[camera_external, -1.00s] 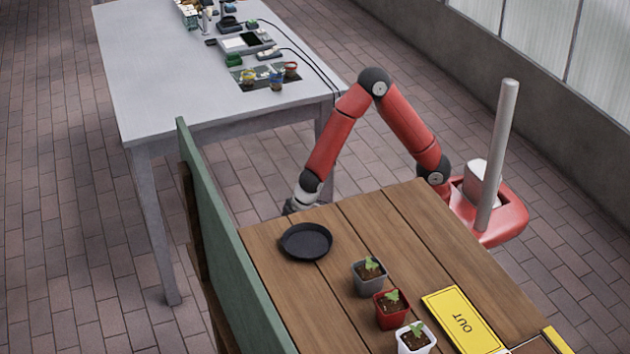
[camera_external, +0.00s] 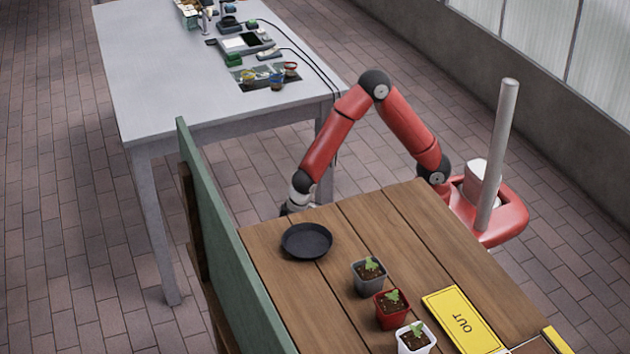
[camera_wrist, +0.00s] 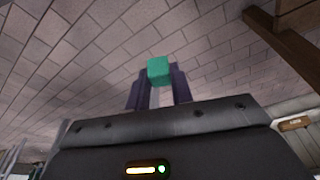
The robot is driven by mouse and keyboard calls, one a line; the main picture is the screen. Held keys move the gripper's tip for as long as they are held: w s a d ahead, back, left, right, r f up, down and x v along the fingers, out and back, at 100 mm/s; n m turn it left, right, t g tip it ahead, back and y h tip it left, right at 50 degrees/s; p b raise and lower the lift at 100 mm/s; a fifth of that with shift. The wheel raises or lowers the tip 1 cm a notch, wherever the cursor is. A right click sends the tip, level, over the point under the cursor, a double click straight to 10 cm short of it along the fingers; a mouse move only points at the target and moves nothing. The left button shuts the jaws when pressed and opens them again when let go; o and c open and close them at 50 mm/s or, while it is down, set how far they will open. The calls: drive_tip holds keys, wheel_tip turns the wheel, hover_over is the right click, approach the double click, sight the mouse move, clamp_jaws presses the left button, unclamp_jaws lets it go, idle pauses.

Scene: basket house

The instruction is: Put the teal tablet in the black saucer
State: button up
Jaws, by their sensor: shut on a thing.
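The teal tablet (camera_wrist: 158,70) is a small block between the fingertips of my gripper (camera_wrist: 158,84) in the wrist view. My gripper is shut on it, with brick floor behind it. The black saucer (camera_external: 307,240) is a round, shallow dish on the wooden table, near its far left corner. In the external view my gripper (camera_external: 287,209) is just beyond the table's far edge, behind and slightly left of the saucer. It is partly hidden there, and the tablet cannot be made out in that view. The part of the saucer I can see looks empty.
Grey (camera_external: 369,278), red (camera_external: 391,309) and white (camera_external: 416,340) pots with seedlings stand right of the saucer on the wooden table (camera_external: 350,232). A yellow OUT sign (camera_external: 462,318) lies beyond them. A green panel (camera_external: 225,240) rises along the left edge. A grey table (camera_external: 165,75) stands behind.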

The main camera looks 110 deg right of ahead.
drive_tip(key=w+a+r+m+g+y, duration=0.3)
drive_tip(key=w+a+r+m, duration=0.2)
drive_tip(key=w+r+m, duration=0.5)
wheel_tip(320, 180, up, 35)
drive_tip(key=m+t+y+b, duration=0.2)
drive_tip(key=m+t+y, duration=0.7)
drive_tip(key=m, duration=0.4)
hover_over(311, 239)
drive_tip(key=h, duration=0.1)
drive_tip(key=shift+t, duration=0.4)
wheel_tip(311, 239, down, 10)
drive_tip(key=b, duration=1.1)
drive_tip(key=o, duration=1)
